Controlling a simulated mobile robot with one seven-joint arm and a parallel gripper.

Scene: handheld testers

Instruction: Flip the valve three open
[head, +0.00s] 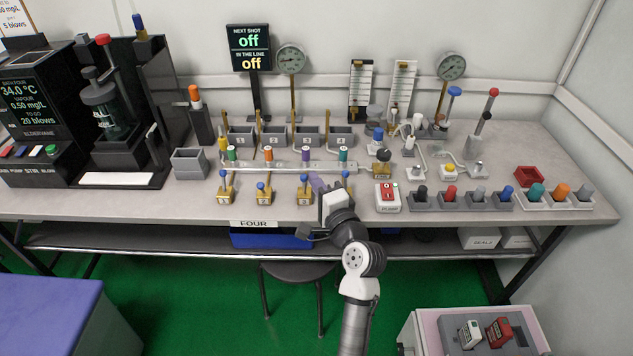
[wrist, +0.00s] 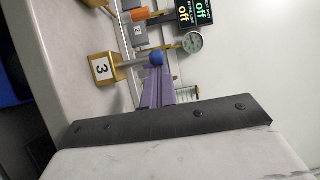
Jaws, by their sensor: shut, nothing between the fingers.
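Valve three is a small brass block marked 3 (head: 305,198) near the table's front. In the wrist view the block (wrist: 102,69) shows a metal lever reaching out to a blue ball knob (wrist: 157,58). In the head view the blue knob (head: 304,178) is above the block. My gripper (head: 317,182) has purple fingers and is just right of the knob. In the wrist view the shut, empty fingers (wrist: 153,90) end close to the knob. I cannot tell whether they touch it.
Similar brass valves 1 (head: 225,197) and 2 (head: 264,197) stand to the left. Another blue knob (head: 346,173) is close to my gripper's right. A metal rail (head: 290,167) runs behind. A red-and-white pump switch box (head: 388,197) stands to the right. A display (head: 249,48) reads off twice.

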